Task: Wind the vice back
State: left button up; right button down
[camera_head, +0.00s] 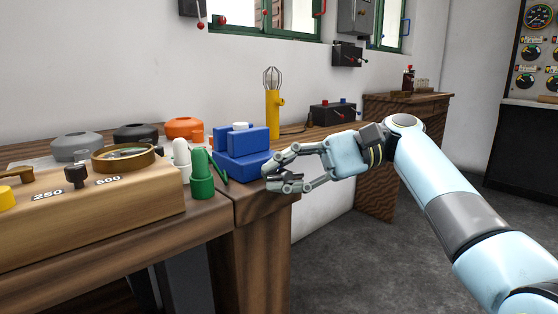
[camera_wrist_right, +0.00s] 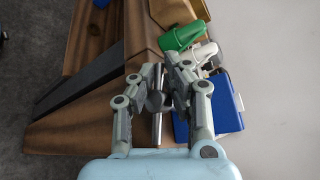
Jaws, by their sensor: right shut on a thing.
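The vice (camera_head: 243,148) is a blue block with blue jaws at the right end of the wooden bench. It also shows in the right wrist view (camera_wrist_right: 224,108), partly behind my gripper. My right gripper (camera_head: 277,183) is at the vice's front right side, by the bench corner. In the right wrist view its fingers (camera_wrist_right: 163,85) are closed around a grey metal part, which looks like the vice handle (camera_wrist_right: 157,128). My left gripper does not show.
A wooden box with dials (camera_head: 90,205) fills the bench's left. A yellow caged lamp (camera_head: 273,110) stands behind the vice. The floor right of the bench is clear.

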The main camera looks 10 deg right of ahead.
jog(key=shift+d+f+h+p, duration=0.15)
jog(key=shift+f+h+p, duration=0.1)
jog(key=shift+h+p, duration=0.05)
jog(key=shift+s+h+p, duration=0.1)
jog(key=shift+h+p, duration=0.3)
jog(key=shift+p, duration=0.3)
jog(key=shift+f+n+t+p, duration=0.1)
jog(key=shift+n+t+p, duration=0.25)
jog(key=shift+p, duration=0.3)
jog(key=shift+f+h+p, duration=0.1)
jog(key=shift+h+p, duration=0.5)
jog(key=shift+p, duration=0.2)
pick_arm(q)
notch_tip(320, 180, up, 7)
jog(key=p, duration=0.1)
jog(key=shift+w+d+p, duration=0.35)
jog(key=shift+p, duration=0.05)
pick_arm(e)
jog(key=shift+f+n+t+h, duration=0.15)
jog(key=shift+n+t+h, duration=0.15)
jog(key=shift+h, duration=0.2)
jog(key=c, duration=1.2)
grip_release()
jog(key=shift+d, duration=0.15)
jog(key=shift+c, duration=0.2)
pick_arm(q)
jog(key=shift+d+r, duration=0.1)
pick_arm(e)
jog(key=shift+o, duration=0.3)
jog(key=shift+w, duration=0.2)
